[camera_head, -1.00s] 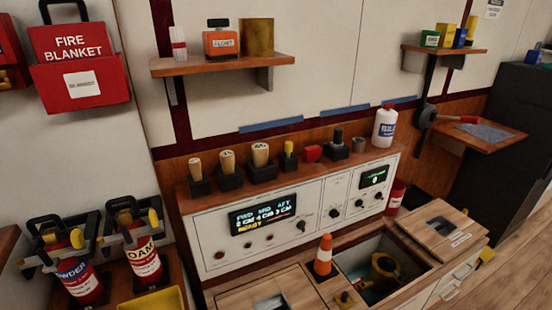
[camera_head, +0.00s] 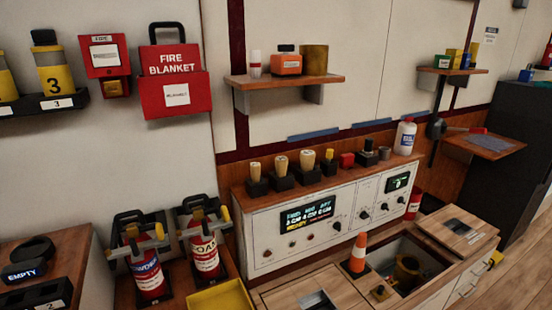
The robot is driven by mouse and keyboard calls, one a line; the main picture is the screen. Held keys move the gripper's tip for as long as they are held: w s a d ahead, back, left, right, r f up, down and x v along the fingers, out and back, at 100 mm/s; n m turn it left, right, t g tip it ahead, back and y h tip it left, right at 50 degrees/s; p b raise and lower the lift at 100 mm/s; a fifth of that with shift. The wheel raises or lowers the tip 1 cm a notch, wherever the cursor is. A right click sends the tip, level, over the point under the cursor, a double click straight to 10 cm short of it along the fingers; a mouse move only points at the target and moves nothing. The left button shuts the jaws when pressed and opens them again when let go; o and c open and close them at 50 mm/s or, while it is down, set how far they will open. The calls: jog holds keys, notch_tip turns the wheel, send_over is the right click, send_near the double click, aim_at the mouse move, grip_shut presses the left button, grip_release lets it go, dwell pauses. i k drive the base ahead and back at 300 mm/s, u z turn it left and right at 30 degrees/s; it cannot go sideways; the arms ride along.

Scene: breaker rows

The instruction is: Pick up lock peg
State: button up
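I cannot tell for sure which thing is the lock peg. On the wooden ledge above the panel, a slim yellow peg (camera_head: 329,156) stands upright in a black block. To its left stand three thicker pegs with pale tops in black bases: a left one (camera_head: 255,171), a middle one (camera_head: 281,165) and a right one (camera_head: 307,160). A small knob-like piece (camera_head: 380,291) sits on the wooden counter beside the open hatch. My gripper is not in view.
An orange cone (camera_head: 358,254) stands beside an open hatch (camera_head: 420,255) in the counter. A red block (camera_head: 347,159), a black-knobbed piece (camera_head: 368,152) and a white bottle (camera_head: 404,138) share the ledge.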

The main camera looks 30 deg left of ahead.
aim_at(329, 153)
jog(key=u, duration=1.25)
jog(key=i, duration=1)
jog(key=u, duration=0.05)
